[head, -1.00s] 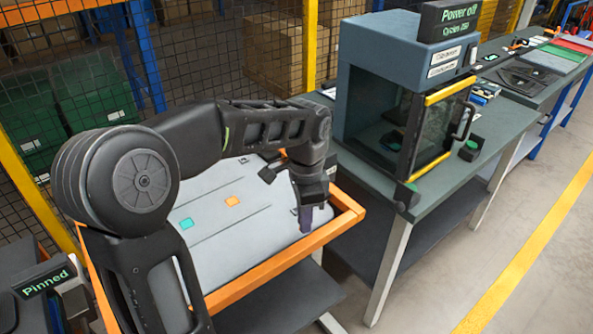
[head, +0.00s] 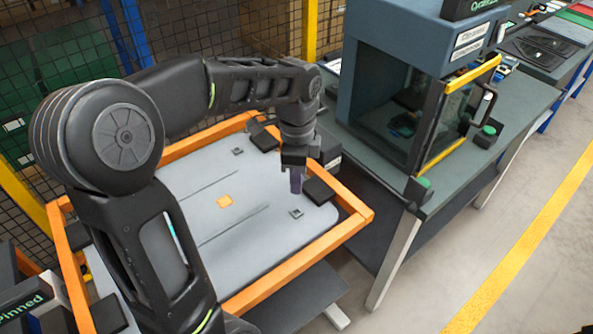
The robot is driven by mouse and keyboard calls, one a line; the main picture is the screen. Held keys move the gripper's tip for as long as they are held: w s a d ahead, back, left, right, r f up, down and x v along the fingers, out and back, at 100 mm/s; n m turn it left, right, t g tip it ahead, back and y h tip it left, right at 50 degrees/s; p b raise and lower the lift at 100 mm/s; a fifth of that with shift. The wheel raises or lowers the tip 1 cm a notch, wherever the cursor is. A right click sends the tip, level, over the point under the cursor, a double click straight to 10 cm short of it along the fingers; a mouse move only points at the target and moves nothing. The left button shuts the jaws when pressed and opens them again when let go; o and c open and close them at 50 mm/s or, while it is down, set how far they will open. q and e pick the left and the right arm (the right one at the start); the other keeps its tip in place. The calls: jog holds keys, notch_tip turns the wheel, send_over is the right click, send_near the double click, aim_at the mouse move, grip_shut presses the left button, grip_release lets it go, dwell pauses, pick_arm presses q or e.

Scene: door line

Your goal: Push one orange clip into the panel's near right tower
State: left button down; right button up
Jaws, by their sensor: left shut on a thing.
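The grey panel (head: 195,188) lies in an orange frame in front of me. A small raised square tower (head: 296,213) stands near its right edge, and a similar one (head: 238,152) stands farther back. My left gripper (head: 296,184) points down just above and behind the nearer tower, apart from it as far as I can tell. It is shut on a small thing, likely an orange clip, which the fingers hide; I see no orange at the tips. My right gripper is not in view.
Black blocks (head: 318,190) sit along the panel's right and far edges. The orange frame (head: 300,272) rises around the panel. A dark cabinet with an open glass door (head: 443,115) stands on a bench (head: 505,105) to the right. Wire mesh stands behind.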

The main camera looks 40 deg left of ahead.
pick_arm(q)
jog(key=shift+s+d+r, duration=0.1)
jog(key=shift+s, duration=0.1)
jog(key=shift+w+f+b, duration=0.2)
jog(key=shift+f+b, duration=0.15)
jog(key=shift+f, duration=0.15)
jog(key=shift+f+b, duration=2)
jog(key=shift+f, duration=0.55)
jog(key=shift+s+f+b, duration=0.1)
jog(key=shift+f+b, duration=0.7)
jog(key=shift+f, duration=0.4)
jog(key=c, duration=1.4)
grip_release()
